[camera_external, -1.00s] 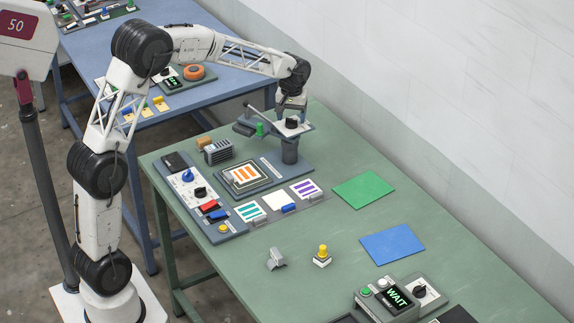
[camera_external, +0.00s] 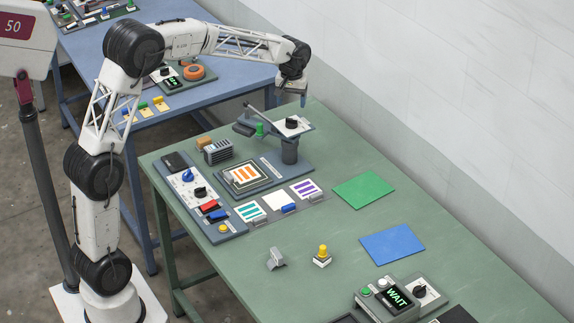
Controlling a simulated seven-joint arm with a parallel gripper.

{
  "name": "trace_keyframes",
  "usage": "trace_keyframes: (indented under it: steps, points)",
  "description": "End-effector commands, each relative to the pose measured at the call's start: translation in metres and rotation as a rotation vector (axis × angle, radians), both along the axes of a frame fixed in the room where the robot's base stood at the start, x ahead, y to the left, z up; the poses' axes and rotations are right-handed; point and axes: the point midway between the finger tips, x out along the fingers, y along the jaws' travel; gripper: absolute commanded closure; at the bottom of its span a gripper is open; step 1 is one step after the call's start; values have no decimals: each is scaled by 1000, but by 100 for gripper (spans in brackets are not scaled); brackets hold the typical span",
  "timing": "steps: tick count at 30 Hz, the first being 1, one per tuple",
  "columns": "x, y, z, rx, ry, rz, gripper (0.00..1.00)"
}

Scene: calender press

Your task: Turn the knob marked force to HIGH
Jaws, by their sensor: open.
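A black knob (camera_external: 292,123) sits on a white plate on top of the grey press post (camera_external: 289,150), at the far end of the green table. My gripper (camera_external: 303,101) hangs just above and slightly right of this knob, apart from it, open and empty. A blue knob (camera_external: 188,176) and a black knob (camera_external: 200,192) are on the control panel at the left of the table. Another black knob (camera_external: 421,291) is near the front right. The labels are too small to read, so I cannot tell which knob is marked force, nor its setting.
The press lever (camera_external: 254,111) and a green part (camera_external: 260,130) are beside the post. Cards, a green sheet (camera_external: 364,190) and a blue sheet (camera_external: 393,244) lie on the table. A display (camera_external: 397,296) reads WAIT. A wall (camera_external: 420,110) runs along the right side.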

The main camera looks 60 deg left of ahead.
Motion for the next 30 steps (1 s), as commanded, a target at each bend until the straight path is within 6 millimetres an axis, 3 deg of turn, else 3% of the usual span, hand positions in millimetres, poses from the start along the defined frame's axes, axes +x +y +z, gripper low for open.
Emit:
trace_keyframes:
  steps: [8,20,30]
  points:
    - [0,0,0,1,-1,-90,31]
    - [0,0,-2,0,0,-93,31]
    - [0,0,-29,-1,1,-93,31]
